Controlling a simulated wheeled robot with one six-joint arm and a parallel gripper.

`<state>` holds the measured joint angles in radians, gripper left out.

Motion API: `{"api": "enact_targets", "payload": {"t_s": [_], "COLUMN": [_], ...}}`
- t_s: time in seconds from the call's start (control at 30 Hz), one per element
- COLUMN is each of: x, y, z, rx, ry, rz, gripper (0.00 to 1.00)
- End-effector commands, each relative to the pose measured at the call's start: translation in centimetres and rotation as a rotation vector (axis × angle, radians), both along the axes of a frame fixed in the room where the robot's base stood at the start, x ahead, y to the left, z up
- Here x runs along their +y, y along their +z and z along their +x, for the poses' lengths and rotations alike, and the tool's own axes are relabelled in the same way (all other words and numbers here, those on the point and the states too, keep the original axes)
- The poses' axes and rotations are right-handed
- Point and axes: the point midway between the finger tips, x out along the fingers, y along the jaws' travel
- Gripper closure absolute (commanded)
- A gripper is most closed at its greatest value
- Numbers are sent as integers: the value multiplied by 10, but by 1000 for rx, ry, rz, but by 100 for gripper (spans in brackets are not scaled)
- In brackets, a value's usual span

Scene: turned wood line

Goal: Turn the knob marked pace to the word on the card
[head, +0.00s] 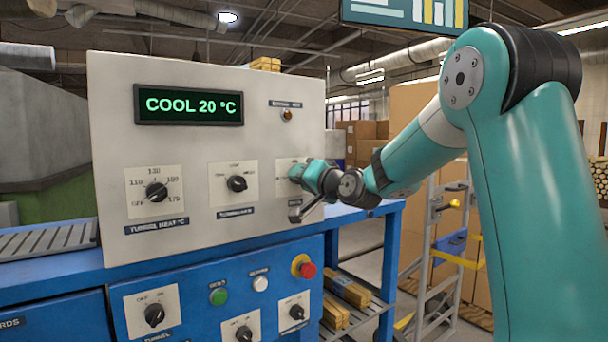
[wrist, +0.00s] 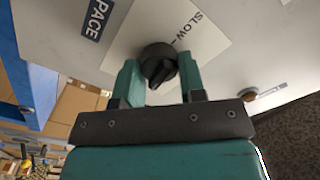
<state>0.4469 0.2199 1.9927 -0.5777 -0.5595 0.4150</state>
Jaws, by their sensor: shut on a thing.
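The pace knob (wrist: 160,62) is black and round with a raised grip bar. It sits on a white plate (wrist: 205,48), with the word SLOW readable near the plate's edge, and a dark PACE label (wrist: 97,18) beside it. My gripper (wrist: 160,82) is shut on this knob, one teal finger on each side. Other dial words are hidden or out of the wrist view. In the head view my gripper (head: 303,175) reaches the right side of the grey panel (head: 140,95) and covers the knob. No word card can be made out.
A tunnel heat knob (head: 156,192) and another knob (head: 236,183) are left of my gripper. The display (head: 188,105) reads COOL 20 °C. The blue lower panel (head: 205,270) holds more knobs, a green button (head: 218,297) and a red stop button (head: 306,270).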

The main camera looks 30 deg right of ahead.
Motion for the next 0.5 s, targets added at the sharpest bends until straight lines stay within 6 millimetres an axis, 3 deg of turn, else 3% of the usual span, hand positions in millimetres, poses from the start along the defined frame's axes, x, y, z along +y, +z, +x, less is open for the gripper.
{"api": "enact_targets", "payload": {"t_s": [0.5], "x": [-1], "y": [-1], "z": [0], "rx": [7], "ry": [-1], "rz": [162], "gripper": [86]}}
